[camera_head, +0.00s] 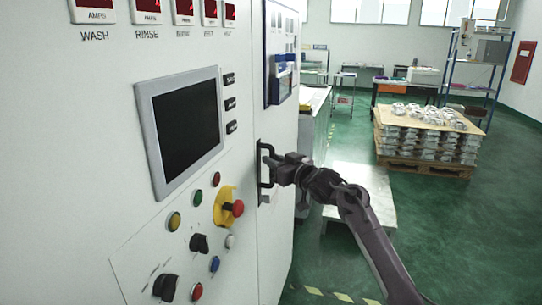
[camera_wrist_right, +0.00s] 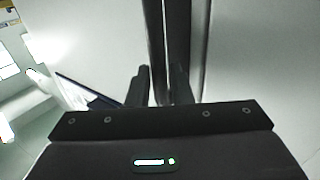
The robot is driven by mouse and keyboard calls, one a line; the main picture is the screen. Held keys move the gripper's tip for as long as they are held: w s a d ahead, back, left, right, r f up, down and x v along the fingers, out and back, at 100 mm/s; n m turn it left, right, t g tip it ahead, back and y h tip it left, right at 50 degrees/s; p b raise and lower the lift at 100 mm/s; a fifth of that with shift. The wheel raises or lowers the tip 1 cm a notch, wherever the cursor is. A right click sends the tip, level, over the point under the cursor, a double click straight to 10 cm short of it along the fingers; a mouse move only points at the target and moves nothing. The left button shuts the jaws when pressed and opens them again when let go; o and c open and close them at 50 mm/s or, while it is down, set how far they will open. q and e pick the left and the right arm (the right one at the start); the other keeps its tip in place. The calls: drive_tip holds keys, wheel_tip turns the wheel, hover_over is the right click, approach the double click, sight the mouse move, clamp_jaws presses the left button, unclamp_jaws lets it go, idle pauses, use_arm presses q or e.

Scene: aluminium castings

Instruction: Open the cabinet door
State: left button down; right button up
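The cabinet door (camera_head: 279,226) is the narrow white panel right of the control panel, and it looks closed against the cabinet. Its dark upright handle (camera_head: 262,167) sits near the door's left edge. My right gripper (camera_head: 273,171) reaches it from the right, at mid-height of the handle. In the right wrist view the handle (camera_wrist_right: 156,45) runs down between the two fingers (camera_wrist_right: 160,88). The fingers are close together, one on each side of the bar, and look shut on it. Their tips are partly hidden. My left gripper is not in view.
A control panel with a dark screen (camera_head: 187,128) and a red emergency button (camera_head: 237,208) lies left of the door. A low grey platform (camera_head: 350,205) stands behind my right arm. A pallet of castings (camera_head: 425,170) is farther back. Green floor (camera_head: 470,230) is clear at right.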

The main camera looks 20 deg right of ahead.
drive_tip(key=shift+w+a, duration=0.2)
drive_tip(key=shift+w, duration=0.25)
clamp_jaws()
drive_tip(key=shift+d, duration=0.1)
